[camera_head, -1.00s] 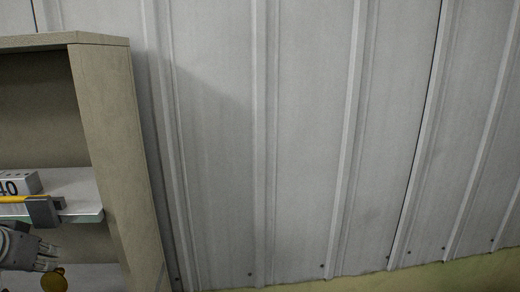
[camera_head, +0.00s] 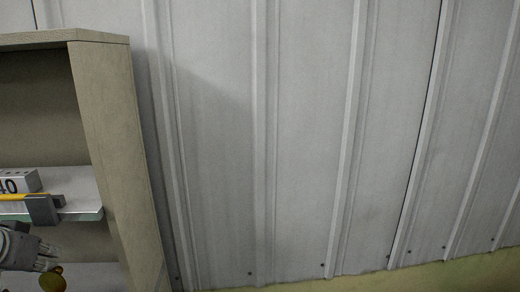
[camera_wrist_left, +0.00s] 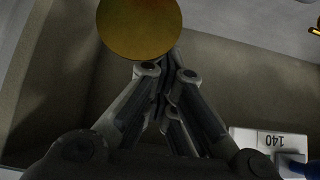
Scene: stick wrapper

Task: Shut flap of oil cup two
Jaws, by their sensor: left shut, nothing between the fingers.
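A round brass-coloured disc (camera_head: 53,280) shows low at the left in the head view, just below my left gripper's fingertips. It looks large at the top of the left wrist view (camera_wrist_left: 140,25), just beyond the fingers. It may be the flap of an oil cup; the cup's body and any number on it are not visible. My left gripper (camera_head: 47,258) is shut and empty, inside the cabinet. In the left wrist view the closed fingers (camera_wrist_left: 165,65) end close to the disc's lower edge; I cannot tell whether they touch it. My right gripper is not in view.
A beige cabinet (camera_head: 112,150) stands at the left, its side panel right of my gripper. Above the gripper, a shelf (camera_head: 85,188) holds a grey block (camera_head: 22,180) and a yellow bar with a grey end (camera_head: 42,210). A block marked 140 (camera_wrist_left: 262,138) shows in the wrist view.

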